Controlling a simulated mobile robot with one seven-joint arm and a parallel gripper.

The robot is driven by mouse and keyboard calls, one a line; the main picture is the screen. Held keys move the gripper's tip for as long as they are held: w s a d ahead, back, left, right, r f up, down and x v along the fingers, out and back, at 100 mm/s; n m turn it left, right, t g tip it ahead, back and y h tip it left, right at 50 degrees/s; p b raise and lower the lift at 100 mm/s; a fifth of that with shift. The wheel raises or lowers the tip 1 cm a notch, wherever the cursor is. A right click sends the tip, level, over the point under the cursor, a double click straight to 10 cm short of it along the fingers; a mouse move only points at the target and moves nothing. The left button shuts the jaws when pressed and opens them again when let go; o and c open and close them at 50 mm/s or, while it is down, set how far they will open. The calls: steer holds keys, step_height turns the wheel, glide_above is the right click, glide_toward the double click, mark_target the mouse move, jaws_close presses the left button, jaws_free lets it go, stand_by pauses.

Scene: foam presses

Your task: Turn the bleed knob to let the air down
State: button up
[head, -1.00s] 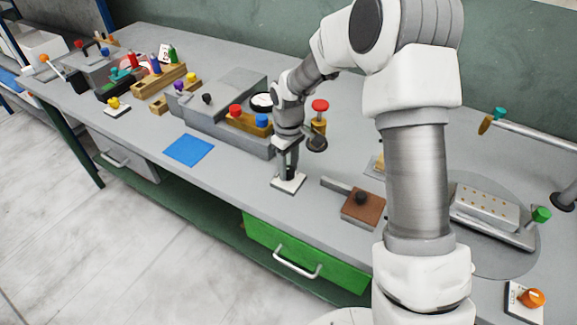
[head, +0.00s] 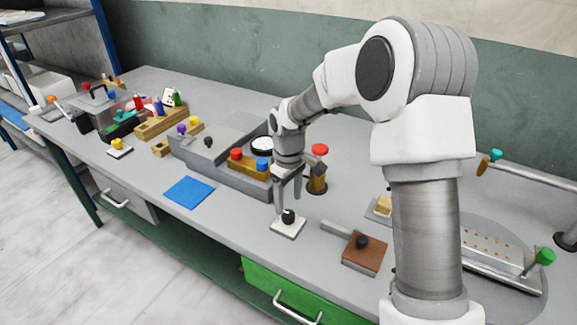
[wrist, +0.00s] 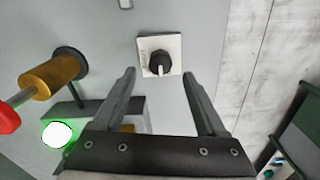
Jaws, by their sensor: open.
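A black knob (head: 288,216) sits on a small white square plate (head: 285,230) near the bench's front edge; I take it for the bleed knob, though no label is readable. It also shows in the wrist view as a black knob (wrist: 160,64) with a pale pointer mark, on its white plate (wrist: 147,45). My gripper (head: 288,206) points down just above the knob. In the wrist view my gripper (wrist: 159,73) is open, with one finger to each side of the knob. The fingers look empty and clear of it.
Behind stands a grey press with red (head: 236,154) and blue (head: 262,164) buttons. A red-topped brass post (head: 317,170) is close to my wrist. A brown block with a black knob (head: 362,242) lies to the right. A blue mat (head: 189,191) lies left, with bare bench between.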

mark_target(288, 213)
step_height(288, 213, up, 13)
steer(key=shift+f+p, duration=0.15)
steer(key=shift+p, duration=0.25)
steer(key=s+d+r+m+t, duration=0.35)
steer(key=s+d+r, duration=0.25)
steer(key=s+r, duration=0.45)
steer(key=s+d+f+m+t, duration=0.1)
steer(key=s+d+m, duration=0.1)
steer(key=s, duration=0.6)
steer(key=s+d+f+m+t, duration=0.1)
steer(key=s+d+m, duration=0.1)
steer(key=s, duration=0.5)
steer(key=shift+s+d+m, duration=0.2)
steer(key=shift+s+m, duration=0.2)
steer(key=shift+m, duration=0.45)
